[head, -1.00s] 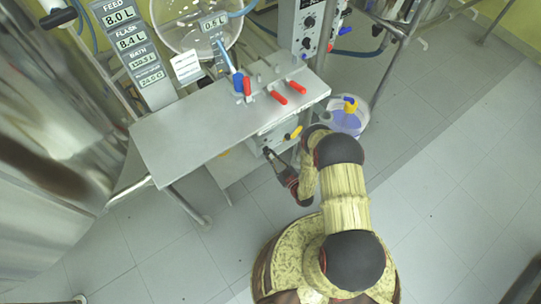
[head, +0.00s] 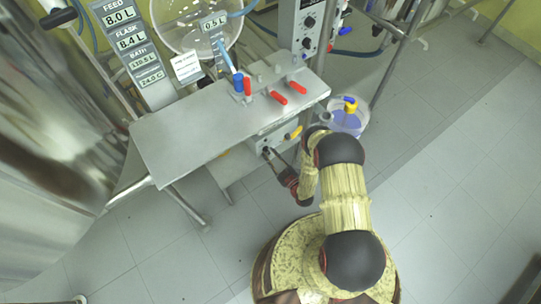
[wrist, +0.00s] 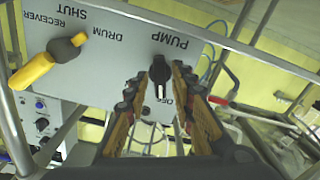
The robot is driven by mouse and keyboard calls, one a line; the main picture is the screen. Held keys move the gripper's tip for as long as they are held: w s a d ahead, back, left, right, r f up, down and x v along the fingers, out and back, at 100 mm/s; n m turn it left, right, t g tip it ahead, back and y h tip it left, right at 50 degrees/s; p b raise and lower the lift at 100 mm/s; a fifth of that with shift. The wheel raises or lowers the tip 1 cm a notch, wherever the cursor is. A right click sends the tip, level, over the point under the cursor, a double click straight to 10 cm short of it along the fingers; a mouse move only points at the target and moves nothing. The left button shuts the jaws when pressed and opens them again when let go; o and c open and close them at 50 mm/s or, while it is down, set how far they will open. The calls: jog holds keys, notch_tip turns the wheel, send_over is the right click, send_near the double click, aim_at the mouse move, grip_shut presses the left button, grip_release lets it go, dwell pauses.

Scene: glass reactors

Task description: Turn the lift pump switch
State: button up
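The lift pump switch is a small black knob (wrist: 160,69) on a grey panel (wrist: 95,60), under the upside-down word PUMP in the wrist view. A white mark shows at its lower end, near a partly hidden label that seems to read OFF. My gripper (wrist: 157,77) is open, with one finger on each side of the knob. I cannot tell whether either finger touches it. In the head view my gripper (head: 268,154) is at the panel front below the steel bench's edge.
A yellow-handled valve (wrist: 45,66) sits beside the switch, by the labels RECEIVER, SHUT and DRUM. The steel bench top (head: 190,135) overhangs the panel and carries red handles (head: 278,97). A bucket of bluish liquid (head: 347,122) stands right of the panel. Frame tubes flank the panel.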

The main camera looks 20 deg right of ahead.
jog(key=shift+o, duration=0.3)
jog(key=v, duration=1.2)
jog(key=shift+r, duration=0.1)
dwell(0.3)
